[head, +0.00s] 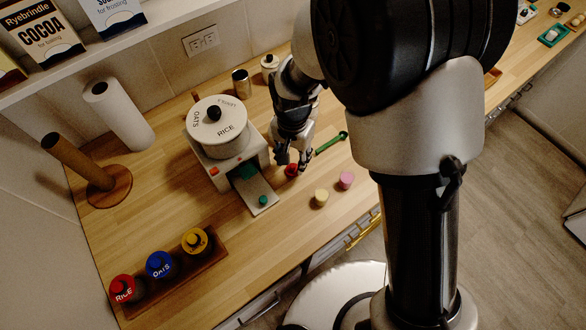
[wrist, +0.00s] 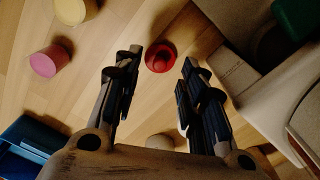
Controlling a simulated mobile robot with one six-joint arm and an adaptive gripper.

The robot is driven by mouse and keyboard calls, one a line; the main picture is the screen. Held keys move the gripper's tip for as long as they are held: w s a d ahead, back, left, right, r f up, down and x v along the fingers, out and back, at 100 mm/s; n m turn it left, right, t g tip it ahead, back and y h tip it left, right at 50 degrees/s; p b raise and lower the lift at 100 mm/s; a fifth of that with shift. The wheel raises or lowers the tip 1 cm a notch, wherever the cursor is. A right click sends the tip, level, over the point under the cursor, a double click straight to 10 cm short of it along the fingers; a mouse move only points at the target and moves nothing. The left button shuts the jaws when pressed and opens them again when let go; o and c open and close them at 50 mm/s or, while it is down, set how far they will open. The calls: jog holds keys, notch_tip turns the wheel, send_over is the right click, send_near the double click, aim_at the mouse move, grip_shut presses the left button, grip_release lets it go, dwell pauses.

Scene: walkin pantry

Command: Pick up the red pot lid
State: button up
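A small round red lid (head: 291,170) with a raised knob lies on the wooden counter, just right of the white dispenser's tray. In the wrist view the red lid (wrist: 160,57) shows just beyond the fingertips, near the middle of the gap between them. My gripper (head: 292,158) is right beside the lid in the head view and partly covers it. In the wrist view my gripper (wrist: 163,64) is open, with its two dark fingers apart and nothing held. I cannot tell the exact height of the fingertips above the lid.
The white dispenser (head: 228,172) with its pot stands left of my gripper. A yellow cylinder (head: 321,197) and a pink cylinder (head: 346,180) stand to the right, near the counter edge. A green utensil (head: 330,143) lies behind them. A wooden rack (head: 212,247) holds knobbed jars at front left.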

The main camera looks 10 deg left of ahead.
aim_at(293, 165)
notch_tip(293, 165, down, 3)
jog(key=shift+b, duration=0.3)
jog(key=shift+r, duration=0.1)
jog(key=shift+c, duration=0.2)
jog(key=c, duration=0.8)
